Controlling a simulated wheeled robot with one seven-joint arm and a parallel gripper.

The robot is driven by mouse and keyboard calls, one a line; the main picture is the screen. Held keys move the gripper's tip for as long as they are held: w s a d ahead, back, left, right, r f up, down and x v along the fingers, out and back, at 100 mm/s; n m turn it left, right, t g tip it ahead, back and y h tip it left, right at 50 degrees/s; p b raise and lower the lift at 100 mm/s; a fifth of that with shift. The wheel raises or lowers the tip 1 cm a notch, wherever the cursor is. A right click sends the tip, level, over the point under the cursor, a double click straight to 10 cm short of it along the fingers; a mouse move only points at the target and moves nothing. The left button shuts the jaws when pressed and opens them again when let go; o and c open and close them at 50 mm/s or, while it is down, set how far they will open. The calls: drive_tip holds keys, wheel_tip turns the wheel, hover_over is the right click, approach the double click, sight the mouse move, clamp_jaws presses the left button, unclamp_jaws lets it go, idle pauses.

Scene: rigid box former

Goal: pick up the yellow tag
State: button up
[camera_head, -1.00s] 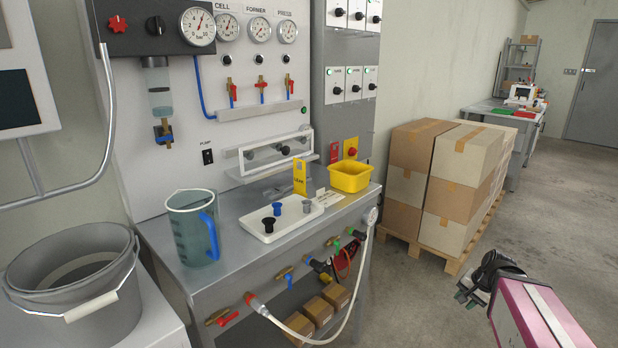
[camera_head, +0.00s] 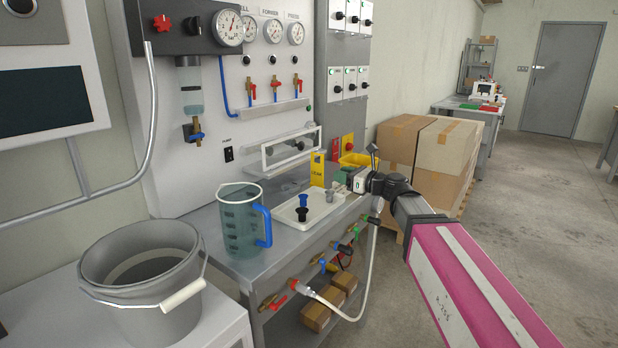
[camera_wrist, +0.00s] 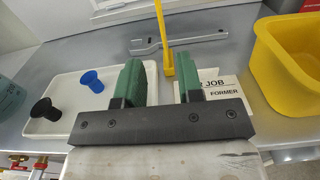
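The yellow tag (camera_head: 317,168) stands upright on the steel bench, behind the white tray, with dark lettering on its face. In the wrist view the yellow tag (camera_wrist: 164,38) appears nearly edge-on as a thin yellow strip, beyond my fingers and roughly in line with the gap between them. My gripper (camera_head: 341,178) is over the bench, just right of the tag in the head view. In the wrist view my gripper (camera_wrist: 161,82) has its two green fingers apart, with nothing visibly held between them. The tag's base is close to a grey metal tool (camera_wrist: 180,42).
The white tray (camera_wrist: 66,78) holds a blue plug (camera_wrist: 91,80) and a black plug (camera_wrist: 45,109). A yellow bin (camera_wrist: 285,60) stands at the right, beside a printed card (camera_wrist: 225,88). A jug (camera_head: 241,222) and a bucket (camera_head: 143,277) stand left. Stacked cartons (camera_head: 440,147) are behind my arm.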

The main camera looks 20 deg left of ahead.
hover_over(315, 183)
drive_tip(key=shift+w+r, duration=0.15)
drive_tip(key=shift+r, duration=0.05)
idle(0.5)
drive_tip(key=shift+c, duration=0.3)
clamp_jaws()
